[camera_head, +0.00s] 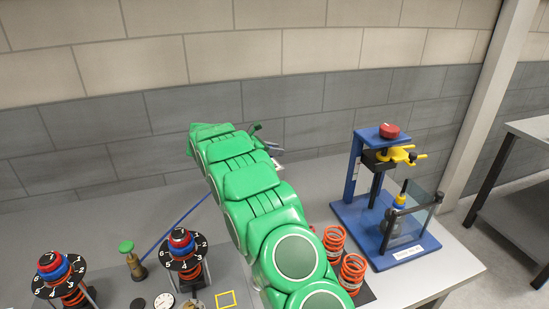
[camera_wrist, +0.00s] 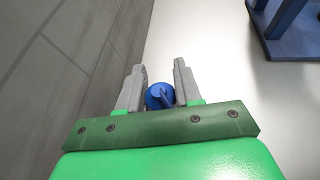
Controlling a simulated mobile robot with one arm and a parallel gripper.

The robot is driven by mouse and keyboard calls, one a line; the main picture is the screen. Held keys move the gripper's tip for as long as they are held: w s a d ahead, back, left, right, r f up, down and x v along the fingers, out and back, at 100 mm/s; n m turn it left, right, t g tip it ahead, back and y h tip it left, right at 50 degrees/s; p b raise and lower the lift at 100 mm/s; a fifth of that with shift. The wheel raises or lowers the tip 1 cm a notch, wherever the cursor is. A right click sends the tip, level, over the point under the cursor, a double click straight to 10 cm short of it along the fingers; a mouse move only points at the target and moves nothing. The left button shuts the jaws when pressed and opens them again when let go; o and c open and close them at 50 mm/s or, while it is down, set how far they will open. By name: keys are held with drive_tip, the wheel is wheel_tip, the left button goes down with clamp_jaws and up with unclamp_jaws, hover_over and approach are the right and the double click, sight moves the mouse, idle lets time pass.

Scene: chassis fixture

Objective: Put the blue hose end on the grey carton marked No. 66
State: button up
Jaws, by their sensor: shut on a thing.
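My gripper (camera_wrist: 160,80) has its two grey fingers on either side of the round blue hose end (camera_wrist: 159,96) and is shut on it, as the wrist view shows. In the head view a thin blue hose (camera_head: 178,222) runs from the brass fitting up behind my green arm, which hides much of the bench's middle. The held end cannot be made out there. I cannot make out a grey carton marked No. 66 in either view. A small pale patch beside my arm near the wall is too small to identify.
A blue press stand (camera_head: 352,172) with a red knob and clear guard stands at the right. Two orange springs (camera_head: 352,272) stand close to my arm. Numbered dials (camera_head: 184,250) and a brass fitting (camera_head: 133,265) with a green knob are at the left. The brick wall (camera_head: 90,130) bounds the back.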

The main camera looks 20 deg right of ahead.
sight(274, 163)
drive_tip(key=shift+w+f, duration=0.1)
drive_tip(key=shift+f, duration=1.6)
drive_tip(key=shift+f, duration=0.1)
drive_tip(key=o, duration=1.1)
drive_tip(key=shift+c, duration=0.2)
drive_tip(key=v, duration=1.2)
